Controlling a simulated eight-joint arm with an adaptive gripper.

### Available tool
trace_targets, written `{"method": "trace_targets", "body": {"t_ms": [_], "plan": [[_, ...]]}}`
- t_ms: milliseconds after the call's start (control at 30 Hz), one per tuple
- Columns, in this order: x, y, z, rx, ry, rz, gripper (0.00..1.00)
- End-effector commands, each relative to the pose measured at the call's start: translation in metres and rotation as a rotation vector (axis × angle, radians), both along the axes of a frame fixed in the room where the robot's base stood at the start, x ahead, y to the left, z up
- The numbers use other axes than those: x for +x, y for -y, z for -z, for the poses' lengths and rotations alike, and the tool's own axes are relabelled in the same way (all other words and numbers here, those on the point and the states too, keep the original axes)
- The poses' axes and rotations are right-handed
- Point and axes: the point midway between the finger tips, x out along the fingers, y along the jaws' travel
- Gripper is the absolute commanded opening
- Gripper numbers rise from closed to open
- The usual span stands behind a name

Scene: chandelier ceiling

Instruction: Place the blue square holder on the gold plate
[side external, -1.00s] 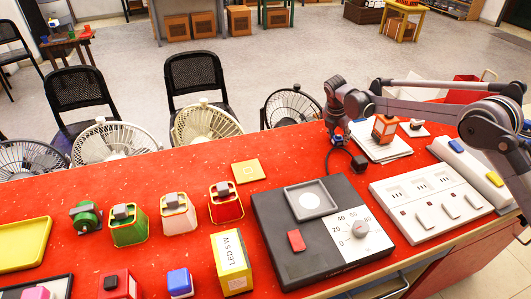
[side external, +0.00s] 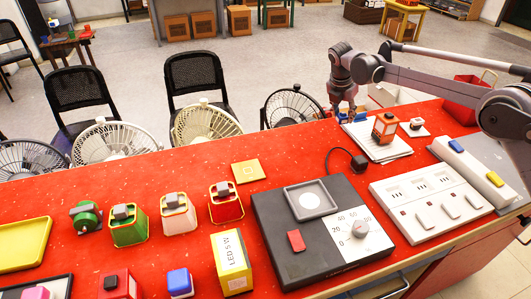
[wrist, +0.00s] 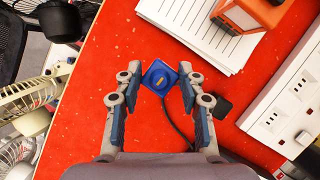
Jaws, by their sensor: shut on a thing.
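The blue square holder (wrist: 158,68), with a gold centre, is between the fingertips of my gripper (wrist: 160,80) in the wrist view. My gripper is shut on it. In the side view my gripper (side external: 346,117) is at the back edge of the red table, left of the papers, with its fingers pointing down. The holder is too small to make out clearly there. The gold plate (side external: 247,171), a flat square with a pale ring mark, lies bare on the table left of the dark scale. It is well to the left of my gripper.
An orange lantern (side external: 385,127) stands on white papers (side external: 366,144) beside my gripper. A black plug and cable (side external: 358,160) lie in front.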

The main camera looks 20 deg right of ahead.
Motion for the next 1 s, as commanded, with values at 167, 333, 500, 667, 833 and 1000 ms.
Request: {"method": "trace_targets", "body": {"t_ms": [167,333,500,667,833,1000], "plan": [[-0.005,-0.028,-0.014,0.001,0.000,-0.060,0.16],[-0.023,-0.090,-0.021,0.001,0.000,-0.199,0.16],[-0.047,-0.151,-0.028,0.001,0.001,-0.345,0.16],[-0.066,-0.188,-0.031,0.000,0.001,-0.440,0.16],[-0.075,-0.208,-0.029,0.000,0.001,-0.481,0.16],[-0.074,-0.235,-0.013,0.000,0.002,-0.487,0.16]]}}
